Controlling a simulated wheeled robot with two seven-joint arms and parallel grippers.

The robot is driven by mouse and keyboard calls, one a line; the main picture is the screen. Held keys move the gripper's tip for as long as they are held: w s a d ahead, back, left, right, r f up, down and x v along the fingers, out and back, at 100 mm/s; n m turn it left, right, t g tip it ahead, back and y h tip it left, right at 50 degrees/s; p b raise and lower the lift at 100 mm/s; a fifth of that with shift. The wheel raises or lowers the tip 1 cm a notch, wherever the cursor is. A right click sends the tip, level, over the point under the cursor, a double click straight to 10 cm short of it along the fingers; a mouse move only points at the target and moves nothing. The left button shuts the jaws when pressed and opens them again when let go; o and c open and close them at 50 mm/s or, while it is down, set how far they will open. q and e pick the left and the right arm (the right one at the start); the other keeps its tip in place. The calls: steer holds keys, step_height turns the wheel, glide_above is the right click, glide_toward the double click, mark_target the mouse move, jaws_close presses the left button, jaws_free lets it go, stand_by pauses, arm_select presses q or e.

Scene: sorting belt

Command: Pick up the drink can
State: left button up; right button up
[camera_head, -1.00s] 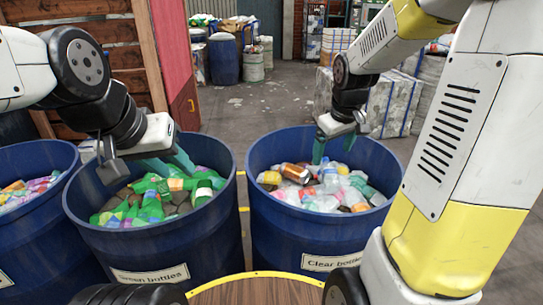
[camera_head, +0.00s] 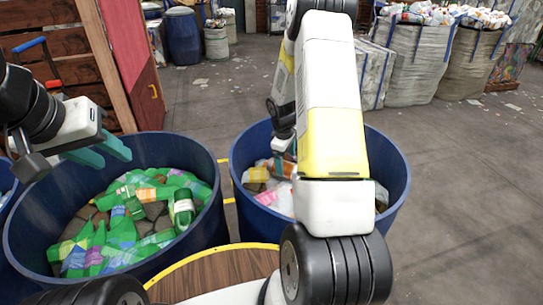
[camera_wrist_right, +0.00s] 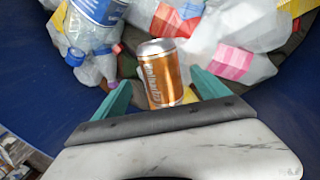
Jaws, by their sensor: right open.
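The drink can (camera_wrist_right: 162,75) is orange-brown with a silver top. In the right wrist view it lies among clear bottles and other litter, between the two teal fingers of my right gripper (camera_wrist_right: 160,92). The fingers stand apart on either side of it, and I see no firm contact. In the head view my right arm covers most of the clear-bottle barrel (camera_head: 396,165), and the can cannot be made out there. My left gripper (camera_head: 104,152) is over the left part of the green-bottle barrel (camera_head: 40,232), its teal fingers apart and empty.
The green-bottle barrel holds several green bottles (camera_head: 184,212). A round wooden top with a yellow rim (camera_head: 215,275) stands in front, between the barrels. White bulk bags (camera_head: 418,60) stand at the back right.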

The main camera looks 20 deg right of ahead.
mark_target(286, 164)
steer(key=shift+w+d+f, duration=0.1)
steer(key=shift+f, duration=0.9)
steer(key=shift+w+d+f, duration=0.1)
steer(key=shift+f, duration=0.85)
steer(key=c, duration=1.4)
steer(key=shift+r, duration=0.1)
